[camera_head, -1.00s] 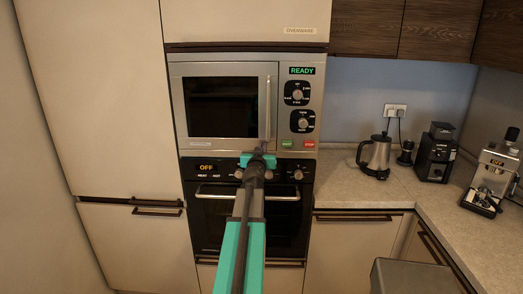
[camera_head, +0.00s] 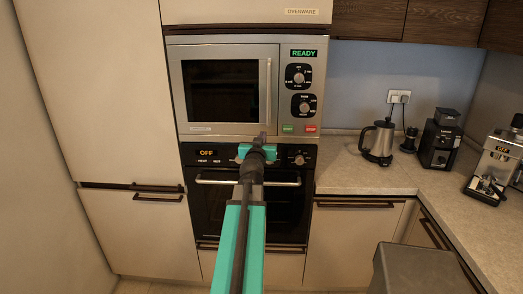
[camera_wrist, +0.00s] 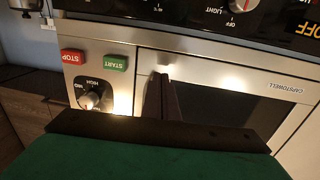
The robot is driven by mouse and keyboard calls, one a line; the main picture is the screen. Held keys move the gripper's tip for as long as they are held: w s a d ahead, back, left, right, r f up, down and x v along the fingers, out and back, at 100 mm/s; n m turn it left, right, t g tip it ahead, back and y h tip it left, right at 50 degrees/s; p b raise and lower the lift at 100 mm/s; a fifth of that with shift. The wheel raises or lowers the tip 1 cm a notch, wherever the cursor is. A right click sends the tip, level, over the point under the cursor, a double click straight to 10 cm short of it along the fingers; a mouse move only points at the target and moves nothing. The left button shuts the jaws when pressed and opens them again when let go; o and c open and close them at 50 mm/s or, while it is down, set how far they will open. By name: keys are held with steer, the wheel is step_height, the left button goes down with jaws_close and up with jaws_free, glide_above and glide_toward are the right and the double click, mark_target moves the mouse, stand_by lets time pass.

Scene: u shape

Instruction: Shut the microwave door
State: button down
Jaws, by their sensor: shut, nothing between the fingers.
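The microwave (camera_head: 305,117) is built into the tall cabinet, with a lit READY display. Its door (camera_head: 225,65) has a dark window and a vertical handle (camera_head: 265,88) at the right edge. The door looks flush with the front; I cannot tell whether it is latched. My gripper (camera_head: 262,139) is shut and empty, at the lower end of the door near the handle. In the upside-down wrist view, the dark fingers (camera_wrist: 166,98) are together in front of the door (camera_wrist: 225,105), close to its handle side; contact is unclear.
An oven (camera_head: 210,215) with a bar handle is below the microwave. A kettle (camera_head: 378,142), a grinder (camera_head: 440,140) and a coffee machine (camera_head: 496,165) stand on the right counter (camera_head: 365,178). The counter's front is clear.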

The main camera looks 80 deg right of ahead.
steer(key=a, duration=0.1)
steer(key=a+b, duration=0.1)
steer(key=s+a+b, duration=0.1)
steer(key=shift+a+f, duration=0.25)
steer(key=shift+a, duration=0.15)
steer(key=b, duration=0.3)
steer(key=shift+s+a, duration=0.1)
steer(key=shift+a, duration=0.2)
steer(key=a+b, duration=0.1)
steer(key=b, duration=0.5)
steer(key=shift+a, duration=0.25)
steer(key=shift+s+a+r+b, duration=0.15)
steer(key=shift+a+b, duration=0.5)
steer(key=shift+b, duration=0.45)
steer(key=shift+s+a+f+b, duration=0.1)
steer(key=shift+a+b, duration=0.5)
steer(key=shift+b, duration=0.45)
steer(key=shift+r, duration=0.1)
steer(key=shift+w, duration=0.1)
